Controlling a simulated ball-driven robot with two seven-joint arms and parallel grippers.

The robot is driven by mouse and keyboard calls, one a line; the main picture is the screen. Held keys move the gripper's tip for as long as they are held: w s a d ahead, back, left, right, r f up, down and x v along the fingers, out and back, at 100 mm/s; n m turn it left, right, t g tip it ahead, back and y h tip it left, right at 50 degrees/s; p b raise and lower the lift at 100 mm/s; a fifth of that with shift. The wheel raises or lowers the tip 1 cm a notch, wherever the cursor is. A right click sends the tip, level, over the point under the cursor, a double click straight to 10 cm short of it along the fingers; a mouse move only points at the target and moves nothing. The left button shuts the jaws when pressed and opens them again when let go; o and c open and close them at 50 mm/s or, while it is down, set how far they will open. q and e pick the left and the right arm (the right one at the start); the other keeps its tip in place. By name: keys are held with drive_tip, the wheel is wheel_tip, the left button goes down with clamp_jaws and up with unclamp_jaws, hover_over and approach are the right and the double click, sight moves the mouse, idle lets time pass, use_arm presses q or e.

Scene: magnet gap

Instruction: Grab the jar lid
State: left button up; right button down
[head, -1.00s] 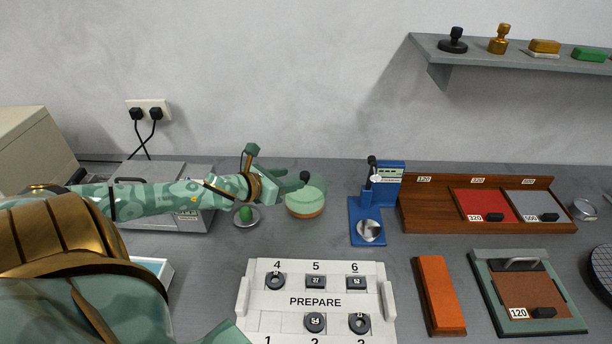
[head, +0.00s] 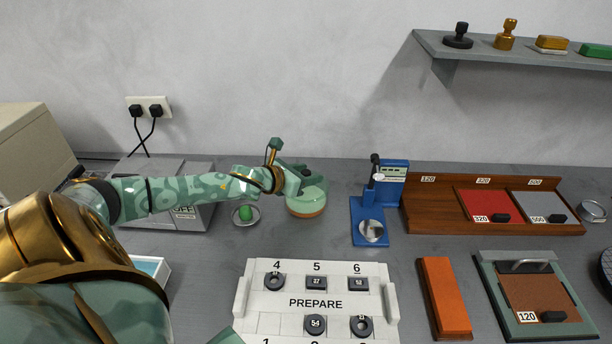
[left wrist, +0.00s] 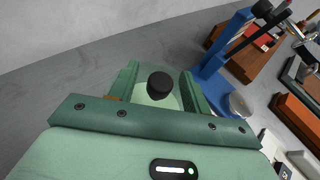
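The jar (head: 306,207) is a pale green dome with an orange band near its base, standing on the grey bench left of the blue press. Its lid shows in the left wrist view as a pale green disc (left wrist: 158,101) with a black knob (left wrist: 160,85). My left gripper (head: 302,176) is at the top of the jar. In the left wrist view its two green fingers stand on either side of the knob, with gaps between, so it is open and not gripping. In the head view the gripper hides the knob.
A small dish (head: 246,215) with a green piece sits just left of the jar. A blue press (head: 368,215) stands to the right. A white PREPARE tray (head: 277,304) with several dark pieces lies in front. Bare bench surrounds the jar's front.

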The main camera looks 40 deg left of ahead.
use_arm(q)
clamp_jaws()
drive_tip(key=shift+r, duration=0.1)
